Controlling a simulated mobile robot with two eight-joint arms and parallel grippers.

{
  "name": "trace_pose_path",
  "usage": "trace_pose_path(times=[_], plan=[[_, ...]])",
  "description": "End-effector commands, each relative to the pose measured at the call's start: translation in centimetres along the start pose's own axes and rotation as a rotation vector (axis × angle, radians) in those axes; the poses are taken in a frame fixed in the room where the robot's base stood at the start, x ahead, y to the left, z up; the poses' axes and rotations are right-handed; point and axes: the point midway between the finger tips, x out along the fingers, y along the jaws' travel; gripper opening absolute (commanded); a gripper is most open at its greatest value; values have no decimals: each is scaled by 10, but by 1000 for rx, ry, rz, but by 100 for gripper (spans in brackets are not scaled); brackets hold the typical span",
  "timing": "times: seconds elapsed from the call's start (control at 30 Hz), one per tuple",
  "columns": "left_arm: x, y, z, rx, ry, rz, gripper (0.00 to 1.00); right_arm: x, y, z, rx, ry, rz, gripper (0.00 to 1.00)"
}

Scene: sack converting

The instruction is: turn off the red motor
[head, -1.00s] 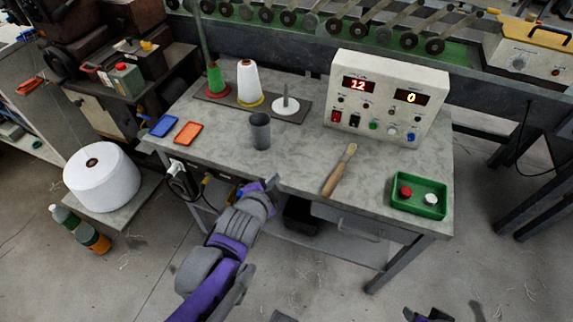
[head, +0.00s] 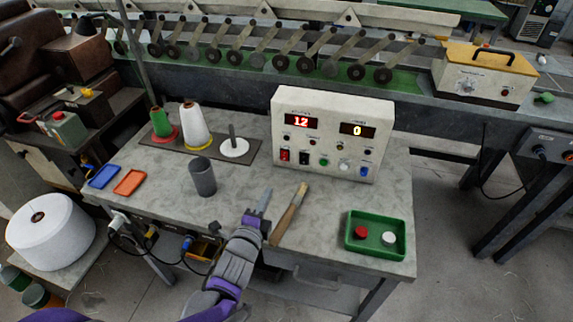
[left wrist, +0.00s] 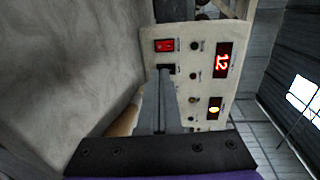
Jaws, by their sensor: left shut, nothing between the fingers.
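A cream control box (head: 330,130) stands at the back right of the workbench. Its front carries a red display reading 12, a yellow display reading 0, and a row of switches and buttons. A red rocker switch (head: 284,156) is at the lower left, with a black switch (head: 304,158) beside it. In the left wrist view the red switch (left wrist: 165,45) looks lit, and the black switch (left wrist: 166,69) is partly hidden by my fingertips. My left gripper (head: 265,198) is shut and empty, over the bench in front of the box, pointing toward it. My right gripper is out of view.
A wooden-handled brush (head: 288,216) lies just right of my left gripper. A grey cup (head: 203,177) and thread spools (head: 195,127) stand to the left. A green tray (head: 350,239) with red and white caps sits at the front right.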

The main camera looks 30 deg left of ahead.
Motion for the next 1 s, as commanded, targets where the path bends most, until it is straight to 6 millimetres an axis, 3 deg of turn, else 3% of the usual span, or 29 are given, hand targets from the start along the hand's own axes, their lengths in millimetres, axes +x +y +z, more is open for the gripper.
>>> trace_pose_path(times=[0.23,0.37,0.8,1.0], plan=[[4,0,0,-2,0,1,0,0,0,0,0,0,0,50],[18,0,0,-3,0,1,0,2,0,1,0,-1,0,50],[108,1,0,-3,1,1,0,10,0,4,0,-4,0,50],[133,0,0,-2,0,1,0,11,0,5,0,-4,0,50]])
